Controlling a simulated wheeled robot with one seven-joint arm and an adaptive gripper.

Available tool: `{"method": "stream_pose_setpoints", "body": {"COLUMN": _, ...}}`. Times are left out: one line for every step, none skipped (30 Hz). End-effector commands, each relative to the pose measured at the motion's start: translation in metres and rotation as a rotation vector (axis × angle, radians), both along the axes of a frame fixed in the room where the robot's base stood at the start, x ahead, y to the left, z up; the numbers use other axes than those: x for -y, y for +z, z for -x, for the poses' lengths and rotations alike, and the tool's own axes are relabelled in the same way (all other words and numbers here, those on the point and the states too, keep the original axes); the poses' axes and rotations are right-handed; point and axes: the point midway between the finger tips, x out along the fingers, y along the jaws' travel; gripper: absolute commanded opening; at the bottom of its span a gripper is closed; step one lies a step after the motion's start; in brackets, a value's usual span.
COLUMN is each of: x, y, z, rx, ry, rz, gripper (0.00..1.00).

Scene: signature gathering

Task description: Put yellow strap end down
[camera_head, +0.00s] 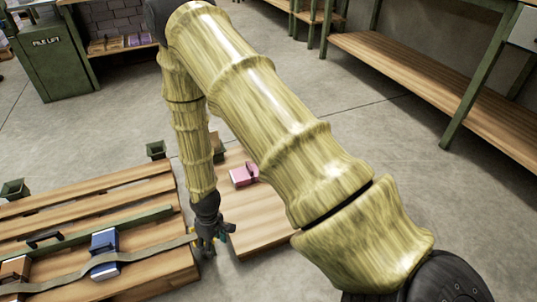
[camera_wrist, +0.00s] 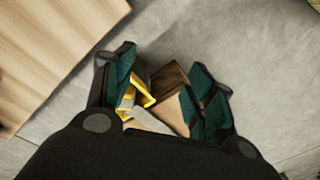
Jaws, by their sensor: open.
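My gripper (camera_head: 212,246) hangs low at the right edge of the slatted wooden pallet (camera_head: 146,190). A grey-brown strap (camera_head: 150,253) runs across the pallet, over a blue bundle (camera_head: 104,241), and reaches my gripper. The yellow strap end (camera_head: 194,238) shows as a small yellow patch at my gripper. In the wrist view my gripper (camera_wrist: 162,65) is open, with dark green finger pads apart. The yellow strap end (camera_wrist: 143,93) lies between them, closer to the left pad. Whether it touches that pad is unclear. My gripper body hides the area below.
A brown bundle (camera_head: 15,269) lies further left under the strap. A wooden board (camera_head: 255,213) with a pink bundle (camera_head: 243,175) is right of my gripper. Small green brackets (camera_head: 155,150) stand near the pallet. Shelving (camera_head: 440,80) lines the right. Grey floor lies open between.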

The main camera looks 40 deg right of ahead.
Motion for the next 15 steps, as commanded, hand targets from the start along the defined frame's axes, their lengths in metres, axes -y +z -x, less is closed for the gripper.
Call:
{"method": "stream_pose_setpoints", "body": {"x": 0.002, "y": -0.018, "z": 0.038, "rx": -0.018, "ry": -0.045, "rz": -0.008, "gripper": 0.55}}
{"method": "stream_pose_setpoints", "body": {"x": 0.003, "y": -0.026, "z": 0.056, "rx": -0.020, "ry": -0.073, "rz": -0.011, "gripper": 0.55}}
{"method": "stream_pose_setpoints", "body": {"x": 0.005, "y": -0.035, "z": 0.082, "rx": -0.023, "ry": -0.113, "rz": -0.012, "gripper": 0.55}}
{"method": "stream_pose_setpoints", "body": {"x": 0.007, "y": -0.041, "z": 0.101, "rx": -0.023, "ry": -0.142, "rz": -0.013, "gripper": 0.55}}
{"method": "stream_pose_setpoints", "body": {"x": 0.009, "y": -0.045, "z": 0.119, "rx": -0.025, "ry": -0.171, "rz": -0.010, "gripper": 0.55}}
{"method": "stream_pose_setpoints", "body": {"x": 0.012, "y": -0.050, "z": 0.144, "rx": -0.026, "ry": -0.207, "rz": -0.006, "gripper": 0.55}}
{"method": "stream_pose_setpoints", "body": {"x": 0.014, "y": -0.053, "z": 0.160, "rx": -0.025, "ry": -0.234, "rz": -0.001, "gripper": 0.55}}
{"method": "stream_pose_setpoints", "body": {"x": 0.017, "y": -0.054, "z": 0.176, "rx": -0.024, "ry": -0.257, "rz": 0.005, "gripper": 0.55}}
{"method": "stream_pose_setpoints", "body": {"x": 0.021, "y": -0.055, "z": 0.195, "rx": -0.023, "ry": -0.287, "rz": 0.014, "gripper": 0.55}}
{"method": "stream_pose_setpoints", "body": {"x": 0.023, "y": -0.055, "z": 0.208, "rx": -0.021, "ry": -0.306, "rz": 0.021, "gripper": 0.55}}
{"method": "stream_pose_setpoints", "body": {"x": 0.026, "y": -0.055, "z": 0.219, "rx": -0.019, "ry": -0.324, "rz": 0.028, "gripper": 0.55}}
{"method": "stream_pose_setpoints", "body": {"x": 0.029, "y": -0.054, "z": 0.232, "rx": -0.017, "ry": -0.343, "rz": 0.037, "gripper": 0.55}}
{"method": "stream_pose_setpoints", "body": {"x": 0.031, "y": -0.054, "z": 0.240, "rx": -0.014, "ry": -0.354, "rz": 0.043, "gripper": 0.55}}
{"method": "stream_pose_setpoints", "body": {"x": 0.032, "y": -0.053, "z": 0.247, "rx": -0.013, "ry": -0.364, "rz": 0.048, "gripper": 0.55}}
{"method": "stream_pose_setpoints", "body": {"x": 0.034, "y": -0.052, "z": 0.253, "rx": -0.010, "ry": -0.376, "rz": 0.054, "gripper": 0.55}}
